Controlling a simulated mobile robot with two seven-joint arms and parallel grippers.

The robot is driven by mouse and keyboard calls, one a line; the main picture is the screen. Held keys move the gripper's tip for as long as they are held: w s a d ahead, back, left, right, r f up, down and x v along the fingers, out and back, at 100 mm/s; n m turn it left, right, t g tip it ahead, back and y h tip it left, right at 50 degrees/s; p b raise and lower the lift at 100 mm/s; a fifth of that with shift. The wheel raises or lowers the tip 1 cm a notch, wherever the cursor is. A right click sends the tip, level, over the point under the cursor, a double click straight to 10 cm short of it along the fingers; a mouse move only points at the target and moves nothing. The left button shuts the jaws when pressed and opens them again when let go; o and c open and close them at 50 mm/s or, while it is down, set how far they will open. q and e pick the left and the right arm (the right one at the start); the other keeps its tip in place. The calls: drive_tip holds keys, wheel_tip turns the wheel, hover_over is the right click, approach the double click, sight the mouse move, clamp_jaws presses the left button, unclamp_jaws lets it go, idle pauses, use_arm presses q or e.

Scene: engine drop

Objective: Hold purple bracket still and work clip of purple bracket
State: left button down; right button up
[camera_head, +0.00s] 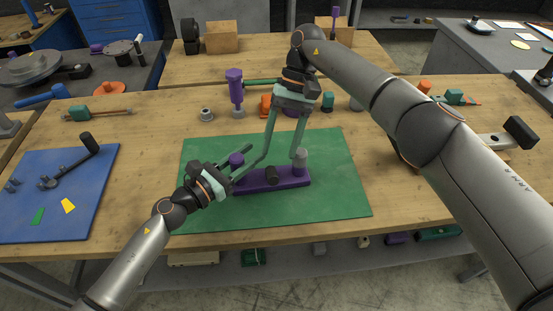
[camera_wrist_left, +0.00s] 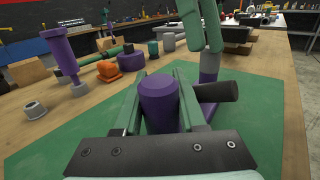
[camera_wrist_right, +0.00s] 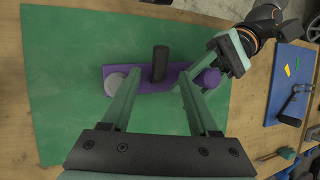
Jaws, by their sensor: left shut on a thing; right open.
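The purple bracket (camera_head: 285,183) lies flat on the green mat (camera_head: 330,205), with a purple post (camera_head: 237,159) at its left end and a grey cylinder (camera_head: 301,158) at its right. The black clip (camera_head: 271,174) stands out from its middle; the right wrist view shows it too (camera_wrist_right: 160,62). My left gripper (camera_head: 239,162) is shut on the purple post, which sits between its fingers in the left wrist view (camera_wrist_left: 160,100). My right gripper (camera_head: 282,156) is open, pointing down over the bracket. In the right wrist view its fingers (camera_wrist_right: 160,78) lie on either side of the clip, apart from it.
Behind the mat stand a tall purple tool (camera_head: 236,88), an orange part (camera_head: 265,105) and a dark green part (camera_head: 327,102). A blue board (camera_head: 60,190) with a black-handled lever lies at left. The mat's front is clear.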

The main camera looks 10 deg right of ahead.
drive_tip(key=shift+v, duration=0.9)
drive_tip(key=t, duration=0.5)
approach(274, 173)
drive_tip(key=shift+m, duration=0.4)
drive_tip(key=x, duration=0.9)
drive_tip(key=shift+s+f, duration=0.1)
drive_tip(key=shift+f, duration=0.15)
clamp_jaws()
